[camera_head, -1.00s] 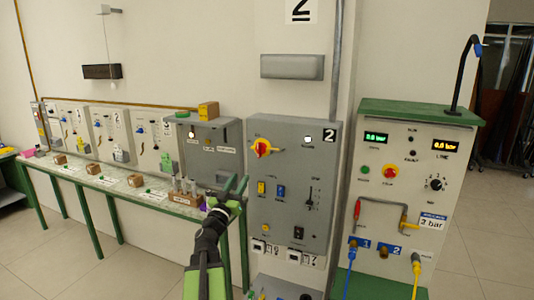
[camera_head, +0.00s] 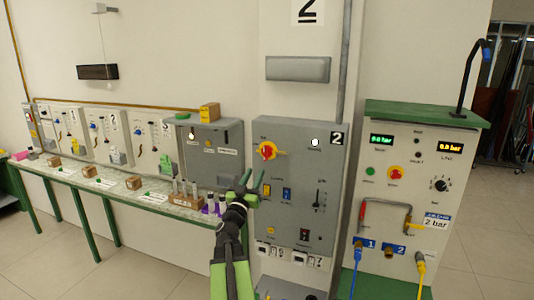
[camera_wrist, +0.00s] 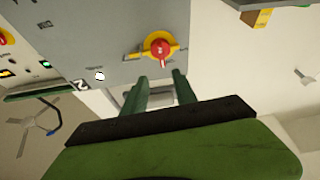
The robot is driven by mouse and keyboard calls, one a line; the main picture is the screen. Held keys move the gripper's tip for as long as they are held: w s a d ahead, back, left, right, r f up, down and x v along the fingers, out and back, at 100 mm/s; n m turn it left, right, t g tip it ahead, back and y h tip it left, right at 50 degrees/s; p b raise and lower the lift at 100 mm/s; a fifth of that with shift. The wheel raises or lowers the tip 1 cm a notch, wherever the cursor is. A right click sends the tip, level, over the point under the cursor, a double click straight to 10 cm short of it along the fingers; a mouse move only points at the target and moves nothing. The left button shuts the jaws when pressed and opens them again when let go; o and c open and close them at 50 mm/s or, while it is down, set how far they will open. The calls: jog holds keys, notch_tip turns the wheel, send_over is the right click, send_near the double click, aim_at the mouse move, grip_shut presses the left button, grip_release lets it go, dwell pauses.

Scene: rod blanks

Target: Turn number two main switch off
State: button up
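The grey number two panel (camera_head: 325,225) stands right of centre in the head view, with a black "2" plate (camera_head: 337,138) at its upper right. Its main switch (camera_head: 267,151) is a red knob on a yellow disc at the upper left; it also shows in the wrist view (camera_wrist: 160,48). I cannot tell its exact setting. A round white lamp (camera_head: 315,142) beside it looks lit. My gripper (camera_head: 250,186) is open and empty, in front of the panel's left edge and below the switch in the head view. In the wrist view its two green fingers (camera_wrist: 163,90) are apart, with the switch beyond their tips.
A green-topped cabinet (camera_head: 425,120) with displays, knobs and hoses stands to the right. A long green-legged bench (camera_head: 120,190) with wall boxes runs along the left. A wooden block (camera_head: 186,201) with vials sits at its near end. Tiled floor is open in front.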

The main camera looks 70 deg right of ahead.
aim_at(264, 152)
jog(key=p+x, duration=0.2)
jog(key=x, duration=0.3)
jog(key=p+x, duration=0.2)
jog(key=x, duration=0.4)
jog(key=shift+w+d+r, duration=0.15)
jog(key=shift+w+d, duration=0.05)
jog(key=shift+w, duration=0.05)
grip_shut()
dwell(0.8)
